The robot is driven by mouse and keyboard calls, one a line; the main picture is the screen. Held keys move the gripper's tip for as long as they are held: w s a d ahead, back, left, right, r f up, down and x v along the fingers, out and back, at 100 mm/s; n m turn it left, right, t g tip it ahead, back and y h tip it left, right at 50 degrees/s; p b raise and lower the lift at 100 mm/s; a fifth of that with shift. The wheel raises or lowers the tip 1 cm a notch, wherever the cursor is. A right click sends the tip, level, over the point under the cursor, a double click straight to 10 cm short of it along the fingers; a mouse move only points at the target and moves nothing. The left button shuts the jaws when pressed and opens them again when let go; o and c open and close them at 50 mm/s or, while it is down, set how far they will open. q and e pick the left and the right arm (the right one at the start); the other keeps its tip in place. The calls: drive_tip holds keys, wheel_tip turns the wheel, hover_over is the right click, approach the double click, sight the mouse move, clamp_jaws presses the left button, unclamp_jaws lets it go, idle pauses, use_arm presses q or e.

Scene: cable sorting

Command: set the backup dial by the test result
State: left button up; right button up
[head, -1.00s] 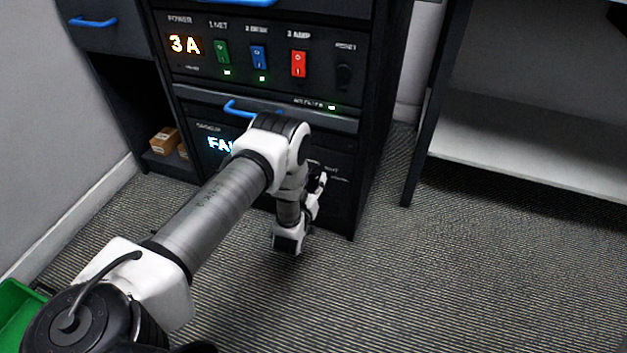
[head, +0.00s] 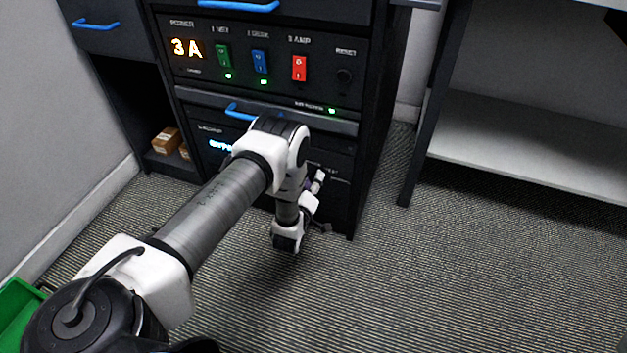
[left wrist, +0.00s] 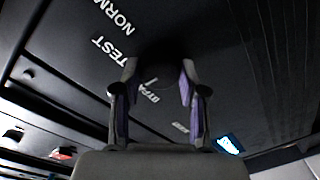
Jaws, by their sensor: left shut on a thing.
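The backup panel is the lower section of the dark cabinet. Its lit display (head: 220,146) is partly hidden behind my left arm and shows cyan letters that may begin "BYP". My left gripper (head: 317,187) is at the panel's right part in the head view. In the left wrist view, its two purple-lined fingers (left wrist: 157,82) are shut on the dark round dial (left wrist: 155,66). The labels NORM and TEST and a partly covered third label stand around the dial. The dial's pointer is too dark to read. My right gripper is not in view.
Above are the power panel's 3 A readout (head: 187,48), green switch (head: 223,56), blue switch (head: 260,61), red switch (head: 299,68) and reset knob (head: 344,78). A blue drawer handle (head: 236,110) sits just above the backup panel. Carpet at right is clear up to a shelf (head: 520,140).

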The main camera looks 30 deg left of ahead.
use_arm(q)
drive_tip(key=shift+n, duration=0.6)
drive_tip(key=o, duration=1.1)
drive_tip(key=shift+o, duration=0.2)
drive_tip(key=v, duration=1.2)
